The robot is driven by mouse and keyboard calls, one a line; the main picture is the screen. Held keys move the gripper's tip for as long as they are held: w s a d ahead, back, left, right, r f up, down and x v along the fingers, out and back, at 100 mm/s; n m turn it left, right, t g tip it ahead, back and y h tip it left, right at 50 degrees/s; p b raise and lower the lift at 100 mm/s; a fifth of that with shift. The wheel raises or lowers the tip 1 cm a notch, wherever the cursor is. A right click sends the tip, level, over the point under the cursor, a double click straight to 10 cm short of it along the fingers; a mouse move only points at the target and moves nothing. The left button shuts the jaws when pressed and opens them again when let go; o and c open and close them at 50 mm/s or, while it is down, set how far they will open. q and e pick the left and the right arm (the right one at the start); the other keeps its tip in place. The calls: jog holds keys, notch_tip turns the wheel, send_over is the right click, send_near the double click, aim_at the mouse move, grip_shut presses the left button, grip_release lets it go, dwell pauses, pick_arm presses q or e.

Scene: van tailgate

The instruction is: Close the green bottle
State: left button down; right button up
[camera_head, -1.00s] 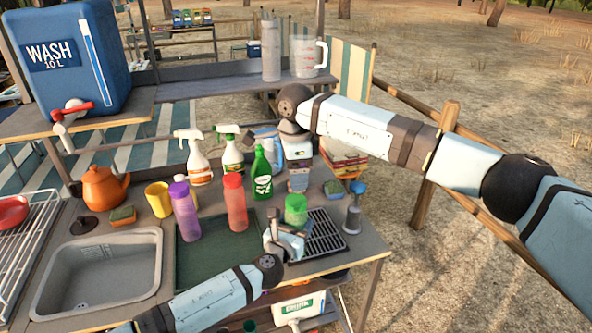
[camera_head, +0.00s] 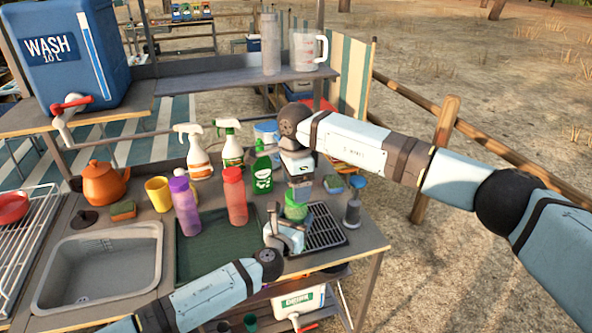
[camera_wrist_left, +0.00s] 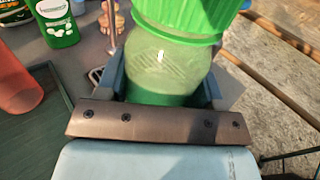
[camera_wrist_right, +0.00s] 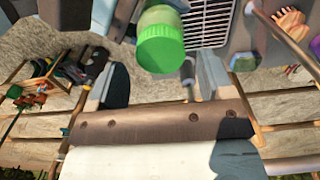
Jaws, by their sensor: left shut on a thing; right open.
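The green bottle (camera_head: 296,208) stands upright at the right of the counter, beside the black rack. My left gripper (camera_head: 289,226) is shut around its body. In the left wrist view the translucent pale-green body (camera_wrist_left: 165,62) sits between the fingers (camera_wrist_left: 163,85), with a ribbed green lid (camera_wrist_left: 188,18) on top. I cannot tell whether the lid is fully seated. My right gripper (camera_head: 298,190) is open just above the lid. In the right wrist view the green lid (camera_wrist_right: 160,48) lies between or just beyond the open fingers (camera_wrist_right: 162,70).
Red (camera_head: 235,197) and purple (camera_head: 186,207) bottles stand on the dark green mat (camera_head: 215,257). A labelled green soap bottle (camera_head: 262,175) stands close to my right gripper. Spray bottles (camera_head: 199,158) stand behind.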

jog(key=shift+f, duration=1.25)
jog(key=c, duration=0.9)
jog(key=shift+c, duration=0.2)
jog(key=m, duration=1.5)
jog(key=shift+m, duration=0.3)
jog(key=o, duration=1)
